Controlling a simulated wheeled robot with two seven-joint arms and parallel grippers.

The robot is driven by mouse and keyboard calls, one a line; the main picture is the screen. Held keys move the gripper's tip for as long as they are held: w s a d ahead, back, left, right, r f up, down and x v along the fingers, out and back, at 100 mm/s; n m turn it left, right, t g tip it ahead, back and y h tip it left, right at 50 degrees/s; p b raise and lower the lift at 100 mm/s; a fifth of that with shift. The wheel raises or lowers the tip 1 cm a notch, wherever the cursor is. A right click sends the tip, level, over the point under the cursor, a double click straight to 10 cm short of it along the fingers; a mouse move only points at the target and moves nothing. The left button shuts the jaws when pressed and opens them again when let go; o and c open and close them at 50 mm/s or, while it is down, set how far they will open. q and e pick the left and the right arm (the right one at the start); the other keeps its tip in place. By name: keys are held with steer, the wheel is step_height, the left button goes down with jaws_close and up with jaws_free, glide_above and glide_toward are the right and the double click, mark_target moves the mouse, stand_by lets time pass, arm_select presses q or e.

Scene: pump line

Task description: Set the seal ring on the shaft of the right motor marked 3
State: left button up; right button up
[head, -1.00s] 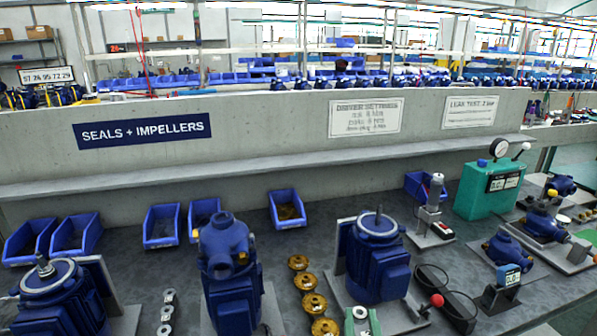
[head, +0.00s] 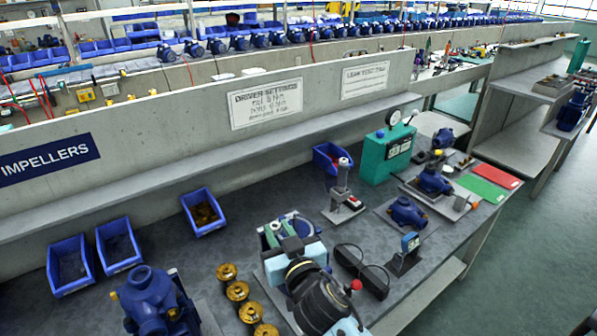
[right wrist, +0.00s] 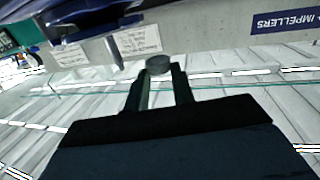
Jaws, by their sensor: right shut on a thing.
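My right gripper (head: 270,236) is over the right motor (head: 298,226), whose blue body and pale round flange are largely hidden behind the gripper and my black wrist. In the right wrist view, my fingers (right wrist: 158,75) are shut on a small grey round piece, apparently the seal ring (right wrist: 158,64). A dark blue shape, likely a motor, fills the top left there. The shaft tip and the number 3 cannot be made out, so I cannot tell whether the ring touches the shaft. My left gripper is out of view.
Another blue motor (head: 150,300) stands at the front left. Several brass impellers (head: 237,290) line up between the motors. Blue bins (head: 70,265) stand along the wall. A dark stand with a red knob (head: 362,270) is close right of my gripper.

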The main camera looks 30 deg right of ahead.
step_height(320, 180, up, 5)
steer(key=p, duration=0.3)
glide_above(299, 234)
steer(key=s+a, duration=0.1)
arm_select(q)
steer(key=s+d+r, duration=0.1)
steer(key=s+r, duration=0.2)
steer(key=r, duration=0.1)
arm_select(e)
steer(key=shift+m+h, duration=0.3)
steer(key=f+b, duration=0.6)
steer(key=f, duration=0.1)
steer(key=shift+d+f+b, duration=0.2)
steer(key=shift+f+b, duration=0.05)
steer(key=shift+b, duration=0.05)
steer(key=shift+f+b, duration=0.6)
steer(key=shift+f, duration=0.15)
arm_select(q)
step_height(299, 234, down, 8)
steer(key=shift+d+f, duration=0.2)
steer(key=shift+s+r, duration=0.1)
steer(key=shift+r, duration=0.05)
arm_select(e)
steer(key=shift+s, duration=0.1)
steer(key=shift+f, duration=0.2)
